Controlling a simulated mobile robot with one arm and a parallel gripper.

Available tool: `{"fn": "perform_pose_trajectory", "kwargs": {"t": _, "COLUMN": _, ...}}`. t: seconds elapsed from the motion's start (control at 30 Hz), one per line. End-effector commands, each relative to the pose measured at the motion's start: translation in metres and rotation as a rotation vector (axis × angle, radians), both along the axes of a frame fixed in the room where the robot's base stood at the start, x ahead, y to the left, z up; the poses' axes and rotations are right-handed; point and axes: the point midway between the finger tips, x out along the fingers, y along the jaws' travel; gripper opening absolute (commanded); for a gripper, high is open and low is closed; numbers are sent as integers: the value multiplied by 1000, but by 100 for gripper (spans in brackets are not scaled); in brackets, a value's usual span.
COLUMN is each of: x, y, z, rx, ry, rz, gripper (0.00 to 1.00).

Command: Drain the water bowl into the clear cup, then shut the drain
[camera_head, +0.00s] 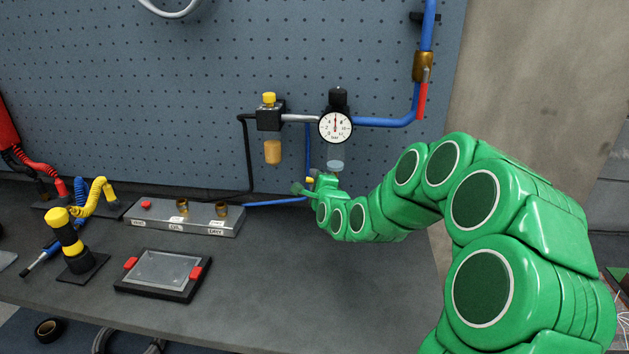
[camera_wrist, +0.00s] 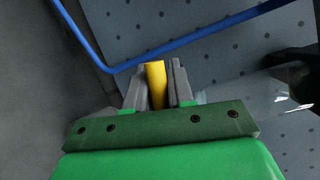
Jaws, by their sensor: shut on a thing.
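My gripper (camera_wrist: 156,82) is shut on a slim yellow piece (camera_wrist: 155,72), which sticks out between its fingers. I cannot tell whether this piece is the drain's handle. In the head view my gripper (camera_head: 311,185) is small, low in front of the pegboard and partly hidden by my arm. A clear bowl (camera_head: 335,165) hangs under the pressure gauge, its lower part hidden by my wrist. In the wrist view a clear vessel (camera_wrist: 284,98) with a dark part lies right of the fingers. The clear cup and any water level cannot be made out.
An amber bowl (camera_head: 272,152) hangs left of the gauge (camera_head: 335,126). Blue pipe (camera_head: 385,122) runs right. On the bench (camera_head: 240,285) are a grey fitting box (camera_head: 160,217), a framed plate (camera_head: 163,272) and a yellow-black tool (camera_head: 70,238). The bench front is clear.

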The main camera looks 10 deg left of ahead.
Motion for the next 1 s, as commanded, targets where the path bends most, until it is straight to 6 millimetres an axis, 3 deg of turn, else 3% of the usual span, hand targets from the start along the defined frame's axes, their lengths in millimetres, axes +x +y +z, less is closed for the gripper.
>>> {"fn": "perform_pose_trajectory", "kwargs": {"t": 1.0, "x": 0, "y": -9, "z": 19, "rx": 426, "ry": 5, "rz": -2, "gripper": 0}}
